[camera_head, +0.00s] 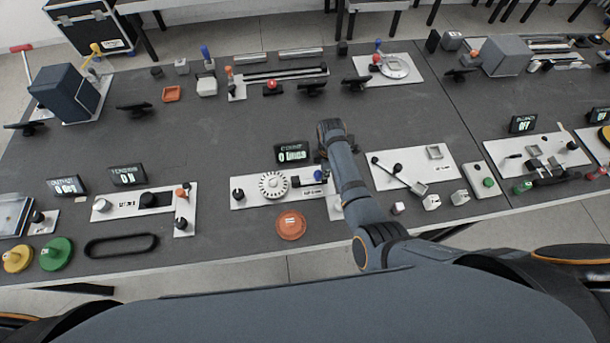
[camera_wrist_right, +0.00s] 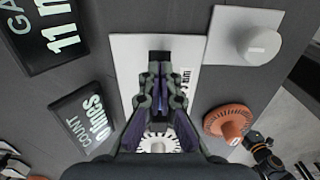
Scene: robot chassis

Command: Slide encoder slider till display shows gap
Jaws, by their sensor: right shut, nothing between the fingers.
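The pale encoder plate (camera_head: 249,198) lies on the dark bench under my right arm. It carries a white toothed wheel (camera_head: 273,184), also seen in the right wrist view (camera_wrist_right: 158,145). A dark block or slot (camera_wrist_right: 160,56) is at the plate's far end in the wrist view; I cannot tell whether it is the slider. The gap display (camera_wrist_right: 50,30) reads 11 mm, partly cropped. The count display (camera_head: 293,152) reads 0 lines. My right gripper (camera_wrist_right: 161,75) is shut and empty over the plate, beyond the wheel; contact is unclear. My left gripper is not in view.
An orange disc (camera_head: 291,225) lies in front of the plate. A light block with a round knob (camera_wrist_right: 247,35) sits beside the plate. Plates with levers (camera_head: 440,163) and knobs (camera_head: 128,205) flank it. The bench behind the count display is clear.

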